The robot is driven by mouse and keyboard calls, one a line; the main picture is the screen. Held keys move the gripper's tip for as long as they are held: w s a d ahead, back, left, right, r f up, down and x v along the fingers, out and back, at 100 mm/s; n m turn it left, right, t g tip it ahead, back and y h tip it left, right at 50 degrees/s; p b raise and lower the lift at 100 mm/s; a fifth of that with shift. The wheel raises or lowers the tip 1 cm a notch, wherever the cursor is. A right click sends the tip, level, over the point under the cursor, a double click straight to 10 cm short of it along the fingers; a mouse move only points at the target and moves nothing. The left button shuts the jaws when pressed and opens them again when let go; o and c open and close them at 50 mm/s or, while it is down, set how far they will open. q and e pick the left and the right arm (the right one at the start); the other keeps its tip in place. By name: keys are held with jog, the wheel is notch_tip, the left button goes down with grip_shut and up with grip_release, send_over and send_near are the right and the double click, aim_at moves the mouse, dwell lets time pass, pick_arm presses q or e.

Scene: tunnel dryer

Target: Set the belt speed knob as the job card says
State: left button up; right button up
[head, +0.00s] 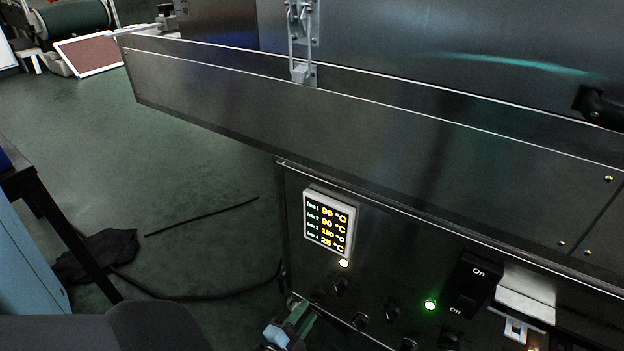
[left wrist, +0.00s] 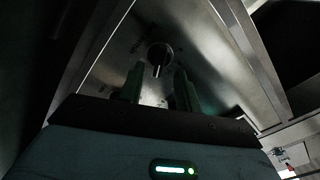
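The machine's dark control panel (head: 300,240) carries several small black knobs (head: 340,286) low down in the head view. I cannot tell which is the belt speed knob; labels are too small and dark. My left gripper (head: 301,312) is at the panel's lower left, close to the leftmost knobs. In the left wrist view a round knob (left wrist: 158,55) with a pale pointer line lies just beyond and between the green fingers of the left gripper (left wrist: 158,80). The fingers stand apart, with nothing between them that I can see. No job card shows. My right gripper is out of view.
A lit temperature display (head: 329,222) is above the knobs. A green lamp (head: 430,305) and a black On/Off switch (head: 470,285) are to the right. The conveyor's long side rail (head: 330,115) overhangs the panel. A cable (head: 200,216) lies on the floor.

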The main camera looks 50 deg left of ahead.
aim_at(314, 303)
pick_arm(q)
jog(key=shift+b+x, duration=0.45)
jog(key=shift+x, duration=1.15)
grip_shut()
